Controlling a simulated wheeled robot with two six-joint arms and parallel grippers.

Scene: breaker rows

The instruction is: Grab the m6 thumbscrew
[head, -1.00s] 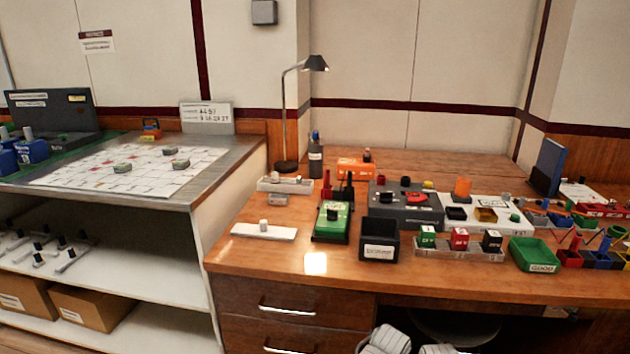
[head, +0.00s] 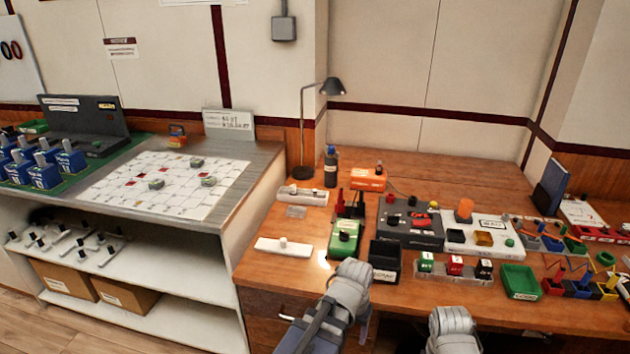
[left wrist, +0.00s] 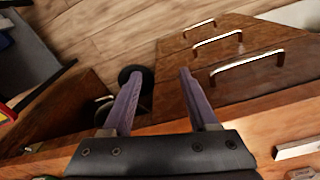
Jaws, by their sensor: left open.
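I cannot pick out the m6 thumbscrew for certain. A white strip with a small upright knob (head: 284,246) lies at the left front of the wooden bench and is one small knobbed part there. My left gripper (left wrist: 161,72) is open and empty in the left wrist view, its two purple fingers apart over the bench's front edge and drawers. In the head view my left arm rises in front of the bench, below the black bin (head: 385,262), with its fingers mostly hidden. Part of my right arm shows at the bottom; its gripper does not.
A green device (head: 344,240) stands beside the bin, with a grey unit (head: 412,226) behind. A green tray (head: 519,281) and small coloured bins are to the right. A lamp (head: 333,87) stands at the back left.

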